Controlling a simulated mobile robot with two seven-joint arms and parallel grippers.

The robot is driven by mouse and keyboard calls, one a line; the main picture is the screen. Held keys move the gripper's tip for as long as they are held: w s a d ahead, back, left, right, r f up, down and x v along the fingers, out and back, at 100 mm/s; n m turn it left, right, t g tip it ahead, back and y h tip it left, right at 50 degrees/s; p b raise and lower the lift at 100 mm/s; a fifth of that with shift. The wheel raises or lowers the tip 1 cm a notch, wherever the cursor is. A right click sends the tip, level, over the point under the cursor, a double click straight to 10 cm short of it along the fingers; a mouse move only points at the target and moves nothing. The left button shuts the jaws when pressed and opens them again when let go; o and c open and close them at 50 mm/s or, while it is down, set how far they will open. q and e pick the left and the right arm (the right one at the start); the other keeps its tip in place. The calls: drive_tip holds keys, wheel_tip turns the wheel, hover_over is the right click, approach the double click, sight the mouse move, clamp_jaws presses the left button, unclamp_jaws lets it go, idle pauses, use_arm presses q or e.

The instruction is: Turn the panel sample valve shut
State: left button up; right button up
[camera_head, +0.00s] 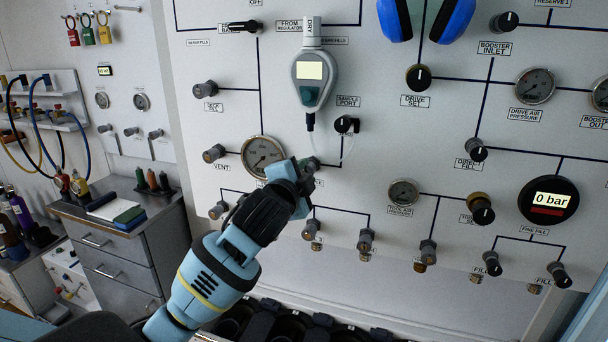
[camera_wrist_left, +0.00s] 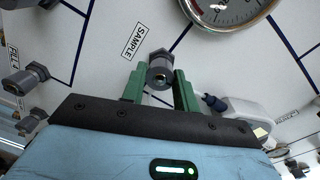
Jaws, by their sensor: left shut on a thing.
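The sample valve (camera_wrist_left: 160,66) is a small grey knob on the white panel, beside the label "SAMPLE" (camera_wrist_left: 136,41) in the left wrist view. My left gripper (camera_wrist_left: 160,82) has one green finger on each side of the knob and is shut on it. In the head view my left gripper (camera_head: 308,167) reaches the panel just right of a round gauge (camera_head: 263,155). There the gripper mostly hides the valve and its label. The valve's turn angle cannot be told. My right gripper is not in view.
A handheld meter (camera_head: 310,80) hangs above the gripper, with a clear tube running to the sample port (camera_head: 346,124). The vent knob (camera_head: 214,153) is to the left. Several fill knobs line the panel below. A grey drawer cabinet (camera_head: 115,245) stands at the left.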

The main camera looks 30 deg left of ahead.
use_arm(q)
drive_tip(key=shift+m, duration=0.6)
drive_tip(key=shift+r, duration=0.1)
drive_tip(key=o, duration=1)
drive_tip(key=shift+c, duration=0.2)
drive_tip(key=shift+s, duration=0.15)
drive_tip(key=v, duration=0.7)
drive_tip(key=shift+s, duration=0.3)
drive_tip(key=shift+d, duration=0.15)
